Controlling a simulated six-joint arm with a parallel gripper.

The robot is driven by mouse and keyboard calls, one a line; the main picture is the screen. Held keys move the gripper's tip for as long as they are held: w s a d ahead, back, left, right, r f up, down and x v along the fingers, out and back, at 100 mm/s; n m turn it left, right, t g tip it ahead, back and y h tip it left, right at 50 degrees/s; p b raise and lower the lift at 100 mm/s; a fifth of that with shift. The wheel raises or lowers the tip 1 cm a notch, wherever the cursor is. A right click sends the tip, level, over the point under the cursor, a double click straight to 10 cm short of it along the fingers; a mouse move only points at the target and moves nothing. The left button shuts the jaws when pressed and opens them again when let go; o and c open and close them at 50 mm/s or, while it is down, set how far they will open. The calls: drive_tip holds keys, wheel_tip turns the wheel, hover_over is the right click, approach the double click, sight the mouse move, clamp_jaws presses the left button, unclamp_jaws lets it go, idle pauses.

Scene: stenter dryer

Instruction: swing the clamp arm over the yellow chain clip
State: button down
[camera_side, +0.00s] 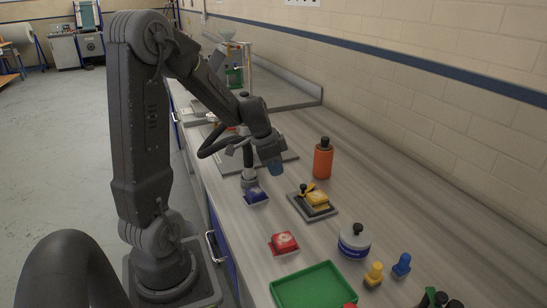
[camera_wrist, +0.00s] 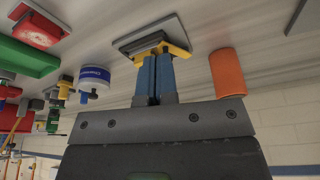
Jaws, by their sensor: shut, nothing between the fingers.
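The yellow chain clip (camera_side: 318,198) sits on a dark square base plate (camera_side: 324,213) on the bench. A small arm with a black knob (camera_side: 304,188) stands at the clip's left edge in the side view; it looks like the clamp arm, but I cannot tell its exact angle. My gripper (camera_side: 273,168) hangs above the bench, behind and left of the clip, apart from it in that view. In the wrist view my blue fingers (camera_wrist: 154,78) are together and empty. They partly cover the yellow parts (camera_wrist: 178,49) and the plate (camera_wrist: 148,32) beyond.
An orange bottle (camera_side: 323,162) stands behind the clip. A blue clip (camera_side: 256,196) and a red clip (camera_side: 284,243) lie nearby. A white jar (camera_side: 354,242), yellow peg (camera_side: 374,275), blue peg (camera_side: 402,265) and green tray (camera_side: 300,292) are in front.

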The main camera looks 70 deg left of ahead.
sight(303, 194)
drive_tip(key=x, duration=0.4)
drive_tip(key=shift+d, duration=0.1)
drive_tip(key=w, duration=0.3)
drive_tip(key=shift+d+f, duration=0.4)
drive_tip(key=shift+w+d, duration=0.15)
drive_tip(key=shift+w, duration=0.3)
drive_tip(key=shift+w+d+f, duration=0.15)
drive_tip(key=shift+w+d, duration=0.4)
drive_tip(key=shift+d, duration=0.05)
drive_tip(key=shift+a, duration=0.1)
